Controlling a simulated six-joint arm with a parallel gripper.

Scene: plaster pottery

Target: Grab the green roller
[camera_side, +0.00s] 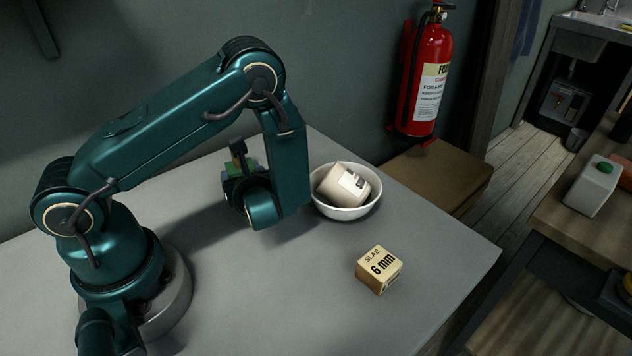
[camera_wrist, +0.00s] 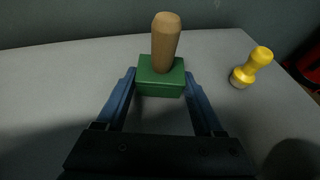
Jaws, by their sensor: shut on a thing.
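The green roller (camera_wrist: 160,85) looks like a green block with an upright tan wooden handle. In the wrist view it sits between the two blue fingers of my gripper (camera_wrist: 160,78), which are shut on its sides. In the side view, only a small patch of the green roller (camera_side: 229,164) shows behind my wrist, and most of it is hidden. Whether its underside touches the table cannot be told.
A yellow knobbed tool (camera_wrist: 251,68) stands to the right on the grey table (camera_wrist: 60,85). A white bowl (camera_side: 347,212) holds a tilted pale cup (camera_side: 340,185), close to my arm. A "SLAB 6 mm" block (camera_side: 379,269) lies nearer the front.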

